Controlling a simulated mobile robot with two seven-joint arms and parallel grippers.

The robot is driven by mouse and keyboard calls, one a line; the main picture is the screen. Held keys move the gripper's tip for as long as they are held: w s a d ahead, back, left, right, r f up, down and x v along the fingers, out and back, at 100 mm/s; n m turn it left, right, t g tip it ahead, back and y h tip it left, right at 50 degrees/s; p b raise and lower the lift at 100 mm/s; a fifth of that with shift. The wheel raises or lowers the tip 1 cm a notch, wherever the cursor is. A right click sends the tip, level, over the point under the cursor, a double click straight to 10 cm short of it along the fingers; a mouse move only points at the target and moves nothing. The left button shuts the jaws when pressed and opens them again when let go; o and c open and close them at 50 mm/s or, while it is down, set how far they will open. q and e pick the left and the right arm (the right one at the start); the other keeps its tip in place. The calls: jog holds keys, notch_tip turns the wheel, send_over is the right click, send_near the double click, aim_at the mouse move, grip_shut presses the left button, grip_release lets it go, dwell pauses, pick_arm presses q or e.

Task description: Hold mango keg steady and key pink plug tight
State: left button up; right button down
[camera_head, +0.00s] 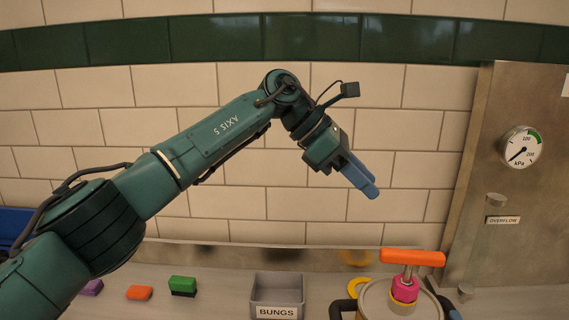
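A keg (372,302) stands at the bottom right of the head view, cut off by the lower edge, with a dark handle (340,308) at its left. A pink plug (404,290) sits upright on its top, with a yellow ring around its base. A key with an orange crossbar (412,257) and a metal stem stands on the plug. My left gripper (372,187) hangs in the air above and left of the key, apart from it, its blue fingers pointing down right. The fingers overlap side-on, so their gap is unclear; nothing shows between them.
A grey tray labelled BUNGS (277,288) stands left of the keg. Green (183,285), orange (139,293) and purple (92,288) blocks lie farther left. A yellow ring-like piece (358,284) is behind the keg. A metal panel with a gauge (521,147) rises at right.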

aim_at(396, 251)
pick_arm(q)
jog(key=shift+s+d+f+t+y, duration=0.15)
jog(key=shift+d+f+y, duration=0.7)
jog(key=shift+f, duration=1.2)
jog(key=shift+s+d+f+t+y, duration=0.1)
jog(key=shift+s+d+f+y, duration=0.25)
jog(key=shift+d+f, duration=1.3)
jog(key=shift+s+d+f+t+y, duration=0.15)
jog(key=shift+d+f+y, duration=0.45)
jog(key=shift+f, duration=1.85)
grip_shut()
jog(key=shift+o, duration=0.8)
grip_release()
jog(key=shift+r, duration=0.25)
jog(key=shift+r, duration=1.3)
